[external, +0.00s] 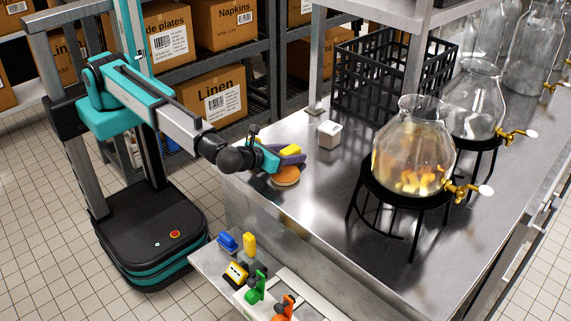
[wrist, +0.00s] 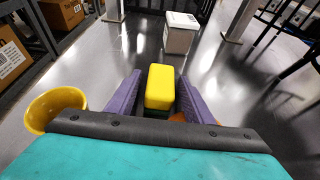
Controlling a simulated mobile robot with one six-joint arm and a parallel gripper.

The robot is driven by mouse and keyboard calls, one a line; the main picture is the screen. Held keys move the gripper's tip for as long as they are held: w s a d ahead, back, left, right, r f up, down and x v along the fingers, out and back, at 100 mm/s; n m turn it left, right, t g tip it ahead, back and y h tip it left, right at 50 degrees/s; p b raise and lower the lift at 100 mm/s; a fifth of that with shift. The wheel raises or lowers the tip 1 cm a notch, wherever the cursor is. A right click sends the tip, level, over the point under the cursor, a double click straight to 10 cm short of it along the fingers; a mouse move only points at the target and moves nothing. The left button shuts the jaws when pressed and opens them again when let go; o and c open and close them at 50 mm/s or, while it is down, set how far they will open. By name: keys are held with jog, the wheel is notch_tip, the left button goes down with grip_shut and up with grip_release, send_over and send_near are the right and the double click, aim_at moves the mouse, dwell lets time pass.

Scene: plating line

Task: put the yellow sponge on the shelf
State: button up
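The yellow sponge (wrist: 160,86) is a yellow block with a dark lower part, in the wrist view between the two purple fingers of my gripper (wrist: 158,92). A narrow gap shows on each side of it, so the fingers look open around it. In the external view my gripper (external: 291,157) is low over the left end of the metal counter, with the yellow sponge (external: 290,150) partly hidden by a finger. A raised metal shelf (external: 372,8) stands over the counter at the top. I cannot tell whether the sponge touches the counter.
An orange-brown round object (external: 285,176) lies beside my gripper. A yellow bowl (wrist: 55,106) is at its left. A small white box (external: 329,134), a black crate (external: 385,75) and a glass dispenser (external: 412,150) stand farther along. A lower ledge (external: 212,268) holds several small items.

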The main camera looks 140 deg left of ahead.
aim_at(283, 153)
jog(key=shift+r, duration=0.15)
jog(key=b+v, duration=0.2)
jog(key=v, duration=1)
jog(key=shift+o, duration=0.5)
jog(key=shift+b, duration=0.35)
jog(key=shift+d+b, duration=0.45)
jog(key=shift+b, duration=0.2)
jog(key=shift+d+r+b, duration=0.45)
jog(key=shift+d+b, duration=0.15)
jog(key=p+x, duration=0.1)
jog(key=x, duration=0.6)
jog(key=shift+a+f, duration=0.1)
jog(key=shift+a, duration=0.3)
jog(key=shift+a+f, duration=0.2)
jog(key=shift+a, duration=0.2)
